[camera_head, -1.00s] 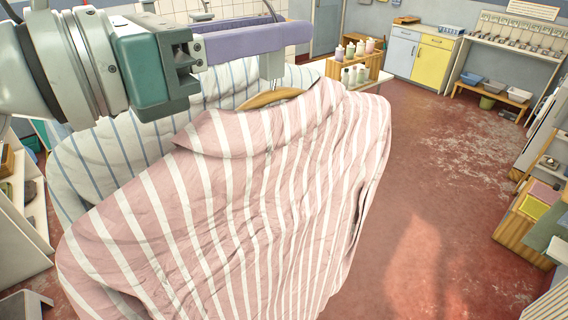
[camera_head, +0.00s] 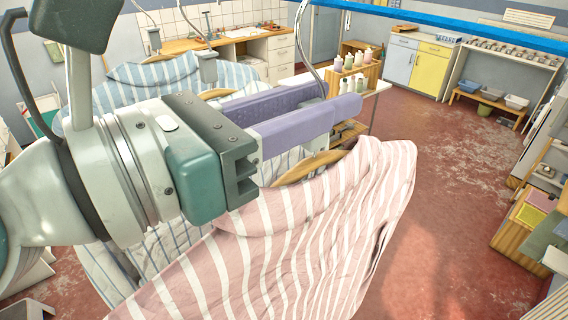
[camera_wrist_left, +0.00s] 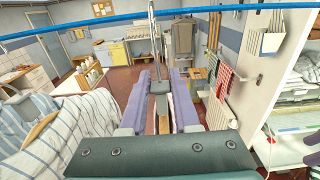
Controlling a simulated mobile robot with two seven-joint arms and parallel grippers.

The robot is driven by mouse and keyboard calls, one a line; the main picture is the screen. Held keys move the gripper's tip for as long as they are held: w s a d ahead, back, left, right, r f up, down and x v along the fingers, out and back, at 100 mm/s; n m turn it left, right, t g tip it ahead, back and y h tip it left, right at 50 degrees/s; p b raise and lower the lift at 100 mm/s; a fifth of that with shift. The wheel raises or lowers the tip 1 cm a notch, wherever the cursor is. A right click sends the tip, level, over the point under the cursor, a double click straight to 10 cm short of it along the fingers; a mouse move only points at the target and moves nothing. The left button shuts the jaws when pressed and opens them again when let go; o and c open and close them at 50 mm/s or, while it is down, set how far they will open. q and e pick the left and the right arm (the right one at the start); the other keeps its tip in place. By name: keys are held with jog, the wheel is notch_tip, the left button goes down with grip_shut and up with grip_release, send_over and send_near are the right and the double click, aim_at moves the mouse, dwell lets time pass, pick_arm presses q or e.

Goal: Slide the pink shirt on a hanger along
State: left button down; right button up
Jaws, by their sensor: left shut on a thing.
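The pink and white striped shirt (camera_head: 300,240) hangs from a wooden hanger (camera_head: 305,168) in the front of the head view. My left gripper (camera_head: 341,97) has two purple fingers closed around the hanger's grey hook piece, above the shirt's collar. In the left wrist view my left gripper (camera_wrist_left: 160,78) has the grey hook piece (camera_wrist_left: 160,89) between its fingers, with a metal stem rising to the blue rail (camera_wrist_left: 225,7). The rail (camera_head: 450,15) also crosses the top right of the head view. My right gripper is not in view.
Blue and white striped shirts (camera_head: 180,72) hang behind the pink one, to the left. A small stand with bottles (camera_head: 355,75) is beyond the gripper. The red floor (camera_head: 450,180) to the right is open. Shelving (camera_head: 530,215) stands at the right edge.

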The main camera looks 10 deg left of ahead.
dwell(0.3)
pick_arm(q)
jog(key=shift+s+d+r+p, duration=0.2)
jog(key=shift+s+d+p, duration=0.3)
jog(key=shift+d, duration=0.15)
jog(key=shift+s+d+p, duration=0.45)
jog(key=shift+s+d, duration=0.15)
jog(key=shift+d, duration=0.15)
jog(key=c, duration=0.6)
grip_release()
jog(key=shift+o, duration=0.2)
jog(key=shift+s+a, duration=0.1)
